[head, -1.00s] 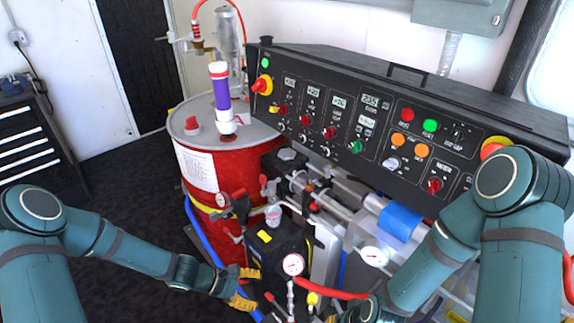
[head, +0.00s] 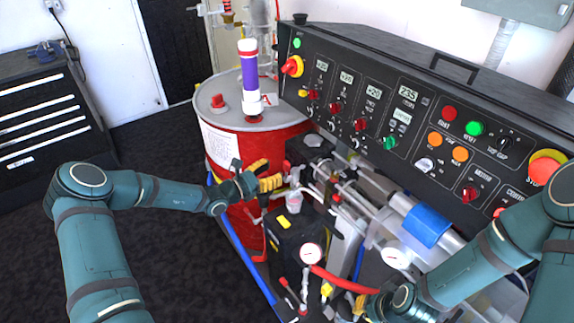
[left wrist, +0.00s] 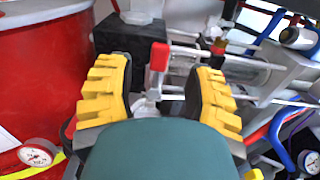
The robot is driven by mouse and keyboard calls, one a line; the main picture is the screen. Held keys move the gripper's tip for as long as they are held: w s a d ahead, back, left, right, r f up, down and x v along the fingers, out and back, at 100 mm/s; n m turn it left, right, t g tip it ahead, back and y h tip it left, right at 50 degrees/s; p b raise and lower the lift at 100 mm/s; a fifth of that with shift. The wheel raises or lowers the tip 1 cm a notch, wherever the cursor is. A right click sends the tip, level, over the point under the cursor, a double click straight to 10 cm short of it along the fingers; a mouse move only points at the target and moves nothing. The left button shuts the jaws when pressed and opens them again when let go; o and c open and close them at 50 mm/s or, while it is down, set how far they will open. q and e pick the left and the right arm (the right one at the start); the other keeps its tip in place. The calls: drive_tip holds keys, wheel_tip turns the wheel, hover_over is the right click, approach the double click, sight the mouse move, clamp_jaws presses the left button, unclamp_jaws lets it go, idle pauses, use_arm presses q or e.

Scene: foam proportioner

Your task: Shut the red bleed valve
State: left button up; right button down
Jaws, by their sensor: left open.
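The red bleed valve's handle (left wrist: 159,57) shows in the left wrist view as a small upright red lever on a pale metal fitting. It lies between the two yellow fingers of my left gripper (left wrist: 160,95), a little beyond the palm, with clear gaps on both sides. In the head view my left gripper (head: 268,175) is open beside the red drum, over the pump fittings. The handle is not clearly made out there. My right gripper (head: 362,304) is low in the head view, partly hidden by its own wrist; its opening cannot be told.
A red drum (head: 248,150) stands left of the fittings. A black control panel (head: 410,115) overhangs them behind. A black box (head: 290,240), gauges (head: 310,253), a red hose (head: 340,281) and pipes crowd the space below. The dark floor at left is free.

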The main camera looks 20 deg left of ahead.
sight(285, 165)
use_arm(q)
drive_tip(key=x, duration=0.5)
drive_tip(key=shift+w+d, duration=0.25)
drive_tip(key=shift+w, duration=0.05)
clamp_jaws()
